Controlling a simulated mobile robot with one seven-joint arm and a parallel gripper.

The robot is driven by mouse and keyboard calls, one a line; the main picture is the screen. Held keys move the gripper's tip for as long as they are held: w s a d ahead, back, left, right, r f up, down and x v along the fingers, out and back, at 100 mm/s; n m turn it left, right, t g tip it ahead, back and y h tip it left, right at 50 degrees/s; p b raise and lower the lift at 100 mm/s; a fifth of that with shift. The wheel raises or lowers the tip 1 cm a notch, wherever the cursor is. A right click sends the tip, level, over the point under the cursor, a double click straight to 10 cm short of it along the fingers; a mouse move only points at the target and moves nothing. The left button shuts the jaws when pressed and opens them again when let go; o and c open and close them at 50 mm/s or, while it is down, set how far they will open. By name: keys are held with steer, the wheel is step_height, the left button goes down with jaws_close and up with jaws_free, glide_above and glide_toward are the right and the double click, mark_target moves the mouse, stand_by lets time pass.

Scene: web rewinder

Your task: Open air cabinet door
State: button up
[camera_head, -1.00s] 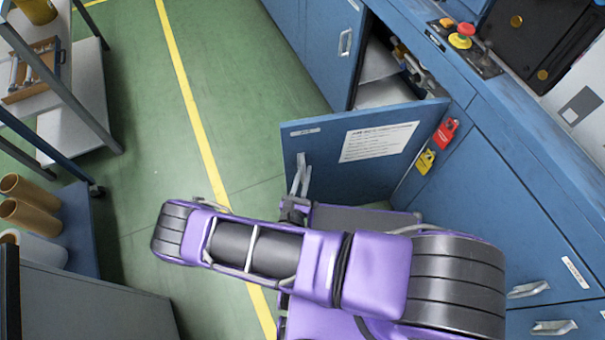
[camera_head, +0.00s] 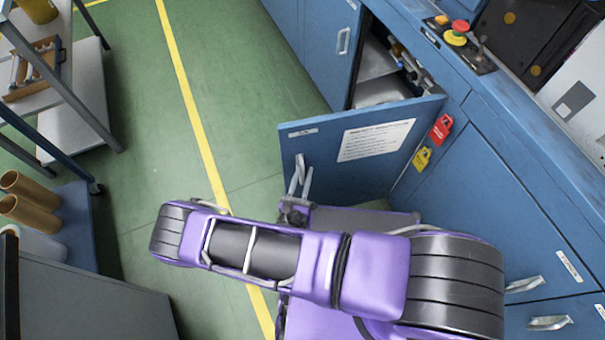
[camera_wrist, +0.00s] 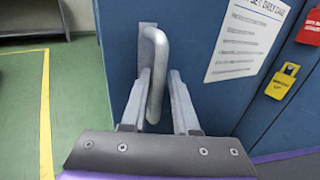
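The blue air cabinet door (camera_head: 330,165) stands swung well out from the cabinet front, with a white instruction sheet on its face. Its grey bar handle (camera_wrist: 157,50) is near the free edge. My gripper (camera_wrist: 159,72) is at this handle, one finger on each side of the bar. The fingers are apart; the bar lies close to the left finger, and a narrow gap shows beside the right one. In the head view the fingertips (camera_head: 300,170) reach the handle, and my purple arm hides the floor below.
The opened cabinet interior (camera_head: 385,85) shows shelves and fittings. Red (camera_head: 442,129) and yellow (camera_head: 422,159) tags hang right of the door. A control panel with a red button (camera_head: 460,26) is above. Green floor (camera_head: 150,150) lies clear at left, beside a cart with brown rolls (camera_head: 25,200).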

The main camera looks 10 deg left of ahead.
steer(key=s+a, duration=0.2)
steer(key=s, duration=1.5)
steer(key=shift+s, duration=0.15)
steer(key=shift+a, duration=0.1)
